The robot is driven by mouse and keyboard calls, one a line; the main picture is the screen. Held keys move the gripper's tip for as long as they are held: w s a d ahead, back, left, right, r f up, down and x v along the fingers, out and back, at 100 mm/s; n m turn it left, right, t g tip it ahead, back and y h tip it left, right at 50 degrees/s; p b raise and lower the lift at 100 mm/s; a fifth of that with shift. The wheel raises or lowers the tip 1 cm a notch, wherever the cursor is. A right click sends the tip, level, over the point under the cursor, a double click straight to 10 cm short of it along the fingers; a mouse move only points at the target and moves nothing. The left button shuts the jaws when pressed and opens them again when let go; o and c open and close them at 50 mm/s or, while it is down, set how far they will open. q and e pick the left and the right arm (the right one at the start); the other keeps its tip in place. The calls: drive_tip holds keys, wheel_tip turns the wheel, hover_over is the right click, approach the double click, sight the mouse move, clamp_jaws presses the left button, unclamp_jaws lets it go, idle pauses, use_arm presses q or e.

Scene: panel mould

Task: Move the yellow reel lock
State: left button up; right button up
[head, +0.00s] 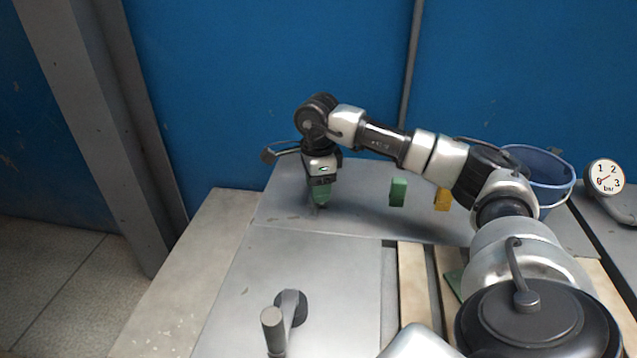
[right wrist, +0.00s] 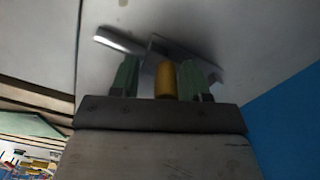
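In the right wrist view a yellow, rounded upright piece (right wrist: 165,81), which looks like the reel lock, stands between the green fingers of my right gripper (right wrist: 158,82). A gap shows on its left side; on its right it overlaps the finger, and contact is unclear. A grey metal lever (right wrist: 185,58) lies just beyond it. In the head view my right gripper (head: 320,200) points down at the panel's far left, and the yellow piece is hidden there. My left gripper is not in view.
A green block (head: 398,192) and a yellow block (head: 442,199) stand right of my gripper. A grey handle (head: 284,318) rises from the near panel (head: 235,300). A blue bucket (head: 545,168) and a gauge (head: 604,177) are at the right. A blue wall (head: 260,75) closes the back.

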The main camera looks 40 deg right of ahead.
drive_tip(key=shift+w+d+r, duration=0.1)
drive_tip(key=shift+r, duration=0.2)
wheel_tip(320, 180, up, 10)
drive_tip(key=shift+f+p, duration=0.15)
drive_tip(key=shift+p, duration=0.25)
drive_tip(key=shift+r, duration=0.3)
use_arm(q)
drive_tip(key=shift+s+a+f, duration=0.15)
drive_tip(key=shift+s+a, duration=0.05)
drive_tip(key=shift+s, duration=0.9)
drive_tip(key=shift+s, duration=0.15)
